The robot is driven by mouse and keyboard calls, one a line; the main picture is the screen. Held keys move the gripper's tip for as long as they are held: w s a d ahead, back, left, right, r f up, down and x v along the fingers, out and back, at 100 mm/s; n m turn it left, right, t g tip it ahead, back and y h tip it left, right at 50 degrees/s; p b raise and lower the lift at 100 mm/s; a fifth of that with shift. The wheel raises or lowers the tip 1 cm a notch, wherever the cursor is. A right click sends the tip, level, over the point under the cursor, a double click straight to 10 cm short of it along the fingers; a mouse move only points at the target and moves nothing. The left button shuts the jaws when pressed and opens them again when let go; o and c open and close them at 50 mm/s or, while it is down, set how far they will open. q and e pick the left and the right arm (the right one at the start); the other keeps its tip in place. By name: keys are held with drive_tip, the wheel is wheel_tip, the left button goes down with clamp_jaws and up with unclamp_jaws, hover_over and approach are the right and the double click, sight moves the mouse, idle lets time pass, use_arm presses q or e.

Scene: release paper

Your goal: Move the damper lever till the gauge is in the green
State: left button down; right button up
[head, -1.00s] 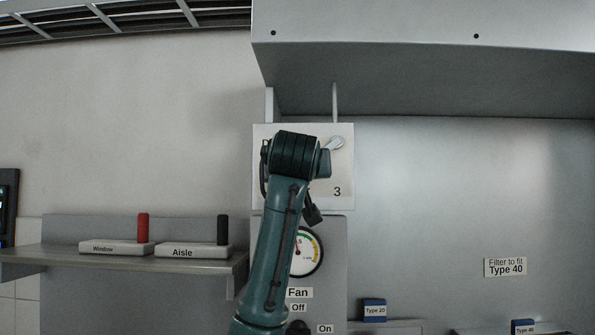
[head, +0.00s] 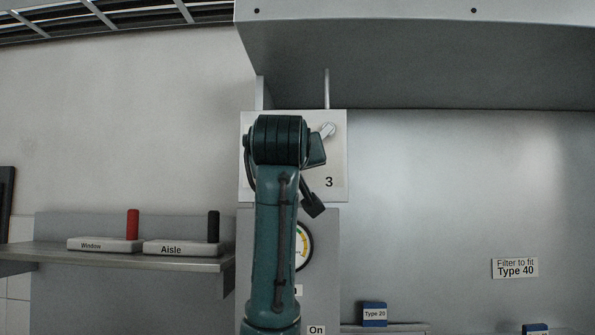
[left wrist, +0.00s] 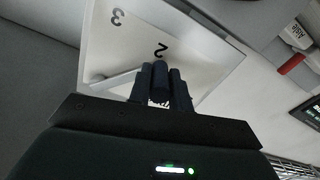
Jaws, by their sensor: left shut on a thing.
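The damper lever shows in the left wrist view as a pale bar (left wrist: 119,80) in front of a white panel marked 2 and 3. A dark round grip (left wrist: 160,82) sits between the fingers of my left gripper (left wrist: 160,88), which is shut on it near the 2. In the head view a pale end of the lever (head: 327,131) shows right of my wrist, and my arm hides the rest and the fingertips. The round gauge (head: 305,246) below is mostly covered by my arm. Some yellow shows, but its needle is hidden. My right gripper is not in view.
The white panel (head: 330,160) sits under a metal hood (head: 420,55), with a thin rod (head: 327,88) above it. A shelf (head: 190,263) at left holds the Window (head: 105,244) and Aisle (head: 182,248) blocks. A blue Type 20 block (head: 375,314) stands at lower right.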

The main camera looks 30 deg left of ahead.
use_arm(q)
drive_tip(key=shift+d+f, duration=0.1)
drive_tip(key=c, duration=1.7)
unclamp_jaws()
drive_tip(key=o, duration=0.4)
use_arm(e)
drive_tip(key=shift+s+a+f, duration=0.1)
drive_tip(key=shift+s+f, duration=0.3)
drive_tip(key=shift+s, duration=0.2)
use_arm(q)
drive_tip(key=shift+s, duration=0.1)
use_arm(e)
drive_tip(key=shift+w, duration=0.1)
use_arm(q)
drive_tip(key=shift+s+d, duration=0.2)
drive_tip(key=shift+s, duration=0.1)
drive_tip(key=b+v, duration=0.4)
drive_tip(key=v, duration=0.8)
drive_tip(key=shift+s, duration=0.2)
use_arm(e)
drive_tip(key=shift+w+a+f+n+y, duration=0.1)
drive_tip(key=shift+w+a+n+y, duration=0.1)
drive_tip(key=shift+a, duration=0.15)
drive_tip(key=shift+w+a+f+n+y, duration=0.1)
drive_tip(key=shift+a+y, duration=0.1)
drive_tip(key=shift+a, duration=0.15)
